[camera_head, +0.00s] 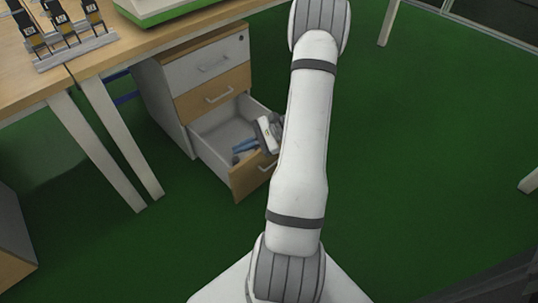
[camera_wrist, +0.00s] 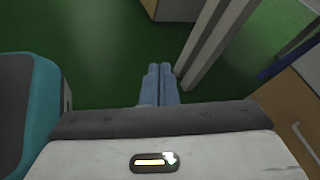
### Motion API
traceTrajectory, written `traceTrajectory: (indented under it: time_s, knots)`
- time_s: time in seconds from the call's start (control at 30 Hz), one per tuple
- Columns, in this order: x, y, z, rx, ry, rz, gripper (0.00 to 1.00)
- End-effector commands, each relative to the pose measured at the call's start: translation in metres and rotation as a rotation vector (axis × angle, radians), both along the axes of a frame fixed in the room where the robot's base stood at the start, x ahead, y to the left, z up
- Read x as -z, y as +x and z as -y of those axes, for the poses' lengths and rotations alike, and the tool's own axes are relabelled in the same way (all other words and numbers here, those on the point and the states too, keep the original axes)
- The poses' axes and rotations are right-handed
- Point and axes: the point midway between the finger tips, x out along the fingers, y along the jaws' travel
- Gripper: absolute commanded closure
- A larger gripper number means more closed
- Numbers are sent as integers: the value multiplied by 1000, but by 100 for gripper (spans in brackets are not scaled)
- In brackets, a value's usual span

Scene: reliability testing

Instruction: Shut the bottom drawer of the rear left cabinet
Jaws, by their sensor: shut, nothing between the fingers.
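The cabinet (camera_head: 165,105) stands under the desk in the head view, with a white top drawer and a wood-fronted middle drawer (camera_head: 213,92), both shut. Its bottom drawer (camera_head: 208,160) is pulled well out, with a wood front and a pale inside. My gripper (camera_head: 236,157) shows over the open drawer in the head view, its blue fingers pointing left; my arm hides part of it and the drawer's right end. In the wrist view the fingers (camera_wrist: 160,68) are together and empty. A handled wood drawer front (camera_wrist: 284,112) is at the right there. Contact with the drawer cannot be told.
Pale desk legs (camera_head: 110,135) stand left of the cabinet and show in the wrist view (camera_wrist: 215,45). A rack of devices (camera_head: 72,48) sits on the desk. Another wooden unit (camera_head: 12,240) is at the lower left. Green floor right of my arm is mostly clear.

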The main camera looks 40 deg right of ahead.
Motion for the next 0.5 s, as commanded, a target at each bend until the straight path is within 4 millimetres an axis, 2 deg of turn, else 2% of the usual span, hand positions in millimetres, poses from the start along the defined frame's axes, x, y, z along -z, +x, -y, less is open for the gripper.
traceTrajectory:
  time_s: [0.03,0.17,0.3,0.4,0.5]
  knots:
    - [25,0,21,103,65,-10,100]
    - [76,-2,73,374,213,-6,100]
    - [135,-19,127,661,348,11,100]
    - [172,-37,157,839,417,29,100]
    - [201,-55,177,975,463,44,100]
